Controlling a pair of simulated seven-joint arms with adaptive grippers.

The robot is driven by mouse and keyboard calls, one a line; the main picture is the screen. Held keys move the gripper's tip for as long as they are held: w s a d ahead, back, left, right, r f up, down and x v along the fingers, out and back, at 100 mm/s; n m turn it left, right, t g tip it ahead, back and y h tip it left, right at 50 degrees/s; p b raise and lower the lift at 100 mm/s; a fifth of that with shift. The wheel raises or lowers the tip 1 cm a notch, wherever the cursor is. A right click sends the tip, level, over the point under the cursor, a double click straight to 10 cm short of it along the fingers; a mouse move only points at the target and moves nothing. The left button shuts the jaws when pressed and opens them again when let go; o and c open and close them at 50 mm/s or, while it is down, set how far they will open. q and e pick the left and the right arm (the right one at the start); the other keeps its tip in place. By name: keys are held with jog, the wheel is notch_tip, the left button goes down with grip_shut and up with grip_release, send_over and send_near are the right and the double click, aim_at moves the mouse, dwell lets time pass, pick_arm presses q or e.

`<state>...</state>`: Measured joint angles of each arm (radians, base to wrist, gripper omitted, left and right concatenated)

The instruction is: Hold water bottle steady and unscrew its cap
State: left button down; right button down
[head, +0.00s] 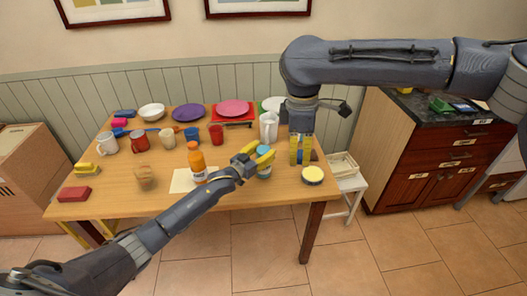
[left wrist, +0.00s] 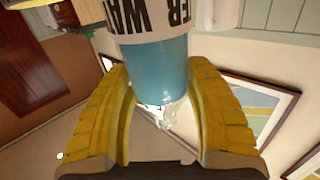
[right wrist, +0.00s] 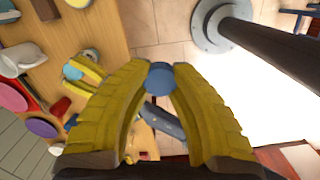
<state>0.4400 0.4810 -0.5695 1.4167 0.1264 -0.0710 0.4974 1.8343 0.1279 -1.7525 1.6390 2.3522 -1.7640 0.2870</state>
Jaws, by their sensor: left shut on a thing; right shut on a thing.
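The water bottle (head: 264,164) is blue with a white label and is held over the front right of the table. My left gripper (head: 262,160) is shut around it. In the left wrist view the bottle (left wrist: 155,72) sits between the yellow fingers, and its clear neck shows with no cap on it. My right gripper (head: 300,162) points down, to the right of the bottle and apart from it.
An orange bottle (head: 196,160) stands left of my left gripper. A white pitcher (head: 268,127) stands behind the bottle. A round yellow-topped container (head: 313,174) is at the table's right front corner. Mugs, plates and bowls fill the back. The table's front edge is mostly clear.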

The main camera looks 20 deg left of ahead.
dwell(0.3)
pick_arm(q)
jog(key=shift+c, duration=2.4)
grip_release()
jog(key=shift+f, duration=0.1)
